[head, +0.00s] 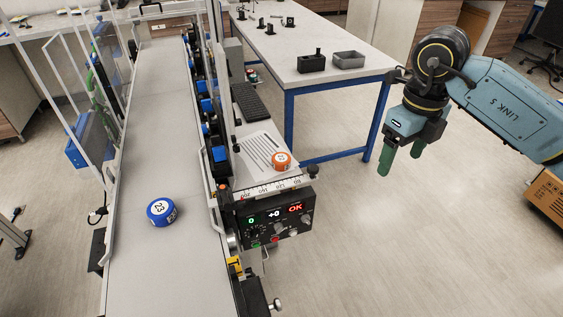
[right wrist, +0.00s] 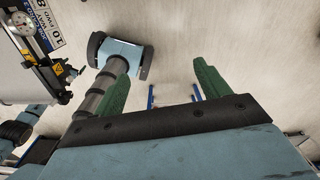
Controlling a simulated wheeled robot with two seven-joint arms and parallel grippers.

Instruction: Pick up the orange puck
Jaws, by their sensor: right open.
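The orange puck (head: 281,160) lies flat on a white printed sheet (head: 262,150) on the small shelf beside the conveyor, just behind the ruler strip. My right gripper (head: 401,162) hangs in the air to the right of the puck, well apart from it. Its green fingers are open and empty, as the right wrist view (right wrist: 161,75) also shows. The puck cannot be seen in the right wrist view. My left gripper is not in view.
A blue puck (head: 162,212) numbered 23 lies on the grey conveyor belt (head: 155,130). A control box (head: 275,222) with lit displays sits in front of the shelf. A keyboard (head: 250,102) lies behind the sheet. A blue-legged table (head: 310,40) stands behind; open floor lies right.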

